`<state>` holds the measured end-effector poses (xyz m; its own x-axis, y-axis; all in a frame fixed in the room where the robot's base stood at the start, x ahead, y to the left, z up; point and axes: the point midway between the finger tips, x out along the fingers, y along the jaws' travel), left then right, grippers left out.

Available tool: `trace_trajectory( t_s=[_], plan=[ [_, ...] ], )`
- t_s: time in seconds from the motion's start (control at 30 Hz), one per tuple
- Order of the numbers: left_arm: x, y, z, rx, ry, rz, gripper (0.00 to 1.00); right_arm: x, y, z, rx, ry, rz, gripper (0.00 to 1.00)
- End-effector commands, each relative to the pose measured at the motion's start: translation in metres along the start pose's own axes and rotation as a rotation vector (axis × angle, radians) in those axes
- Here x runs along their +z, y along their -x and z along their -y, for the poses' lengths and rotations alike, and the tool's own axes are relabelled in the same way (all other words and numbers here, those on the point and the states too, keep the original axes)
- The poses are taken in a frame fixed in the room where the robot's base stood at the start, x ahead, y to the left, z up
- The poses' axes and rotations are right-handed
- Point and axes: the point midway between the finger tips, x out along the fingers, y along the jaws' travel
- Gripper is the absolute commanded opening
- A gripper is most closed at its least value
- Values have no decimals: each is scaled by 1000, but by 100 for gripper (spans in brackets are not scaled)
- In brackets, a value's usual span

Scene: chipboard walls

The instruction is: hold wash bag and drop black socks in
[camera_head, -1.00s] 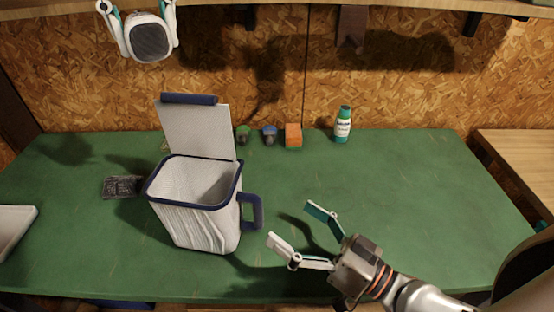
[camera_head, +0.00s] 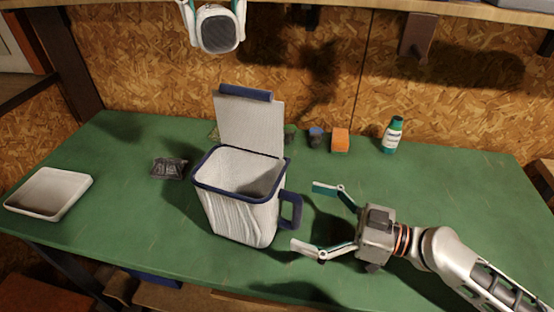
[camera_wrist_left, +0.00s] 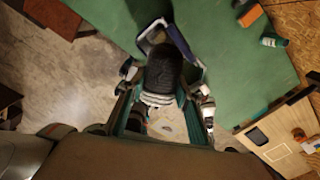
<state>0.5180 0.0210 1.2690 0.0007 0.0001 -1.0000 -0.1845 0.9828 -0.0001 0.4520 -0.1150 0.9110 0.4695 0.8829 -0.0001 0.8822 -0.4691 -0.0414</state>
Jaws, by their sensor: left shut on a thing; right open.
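The wash bag (camera_head: 236,212) is a pale upright bag with navy trim, its lid raised and its mouth open, standing on the green table. Its navy handle (camera_head: 291,210) is on its right side. My left gripper (camera_head: 214,32) is high at the top of the head view, shut on a rounded dark bundle, apparently the black socks (camera_head: 219,34). The black socks (camera_wrist_left: 164,68) also show between the fingers in the left wrist view, pale below. My right gripper (camera_head: 304,216) is open and empty, its fingers spread just right of the handle.
A dark crumpled packet (camera_head: 168,168) lies left of the bag. A white tray (camera_head: 78,184) is at the far left. A green thing (camera_head: 290,138), a blue thing (camera_head: 315,138), an orange block (camera_head: 340,140) and a bottle (camera_head: 392,135) stand along the back. The table's right side is clear.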

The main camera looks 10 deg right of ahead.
Motion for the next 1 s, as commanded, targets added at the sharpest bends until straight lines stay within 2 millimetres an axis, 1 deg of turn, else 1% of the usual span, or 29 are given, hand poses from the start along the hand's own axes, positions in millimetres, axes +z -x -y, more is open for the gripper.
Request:
trace_trajectory(
  t_s=[0.03,0.4,0.6,0.8,1.0],
  plan=[
    [0,0,0,0,0,0,11,-2,-8,0,-2,4,-2,100],
    [0,0,0,0,0,0,11,-1,-65,0,0,2,-2,100],
    [0,0,0,0,0,0,11,-1,-90,0,1,0,-2,100],
    [0,0,0,0,0,0,11,0,-101,0,1,0,0,100],
    [0,0,0,0,0,0,11,0,-102,0,1,-1,0,100]
  ],
)
